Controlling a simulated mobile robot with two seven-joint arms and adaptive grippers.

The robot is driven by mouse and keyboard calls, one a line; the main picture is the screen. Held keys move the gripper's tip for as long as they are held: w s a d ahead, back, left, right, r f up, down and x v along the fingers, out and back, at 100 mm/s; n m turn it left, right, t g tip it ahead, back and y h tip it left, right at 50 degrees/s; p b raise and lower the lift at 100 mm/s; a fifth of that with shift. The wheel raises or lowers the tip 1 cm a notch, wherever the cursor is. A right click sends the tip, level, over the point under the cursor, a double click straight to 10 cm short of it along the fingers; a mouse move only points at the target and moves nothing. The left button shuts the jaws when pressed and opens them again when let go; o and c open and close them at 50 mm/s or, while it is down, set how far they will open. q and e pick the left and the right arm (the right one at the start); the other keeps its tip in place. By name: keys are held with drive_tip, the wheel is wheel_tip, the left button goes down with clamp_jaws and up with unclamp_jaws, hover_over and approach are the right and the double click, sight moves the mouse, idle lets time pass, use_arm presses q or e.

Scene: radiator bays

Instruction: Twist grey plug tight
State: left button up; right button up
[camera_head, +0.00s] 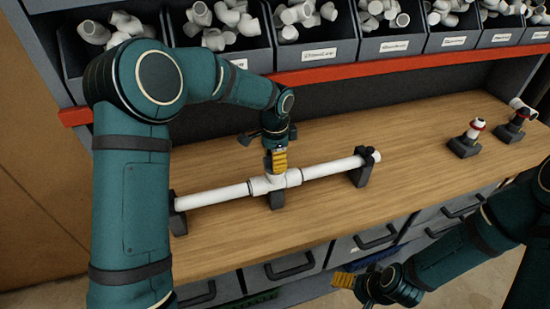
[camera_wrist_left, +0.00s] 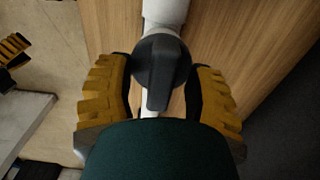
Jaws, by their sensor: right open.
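The grey plug (camera_wrist_left: 160,62) is round and dark, with a raised bar across it. In the left wrist view it lies between the yellow fingers of my left gripper (camera_wrist_left: 160,92). I cannot tell whether they press on it. In the head view my left gripper (camera_head: 278,160) is just above the white tee (camera_head: 274,182) in the middle of a white pipe (camera_head: 215,196), and hides the plug. My right gripper (camera_head: 358,285) is open and empty, low in front of the bench drawers.
Dark holders (camera_head: 362,170) support the pipe on the wooden bench (camera_head: 420,125). Two small white fittings with red rings (camera_head: 476,126) stand in dark stands at the right. Bins of white fittings (camera_head: 316,50) line the back above a red rail (camera_head: 350,67).

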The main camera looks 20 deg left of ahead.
use_arm(q)
drive_tip(key=shift+r, duration=0.1)
wheel_tip(320, 180, up, 12)
idle(0.5)
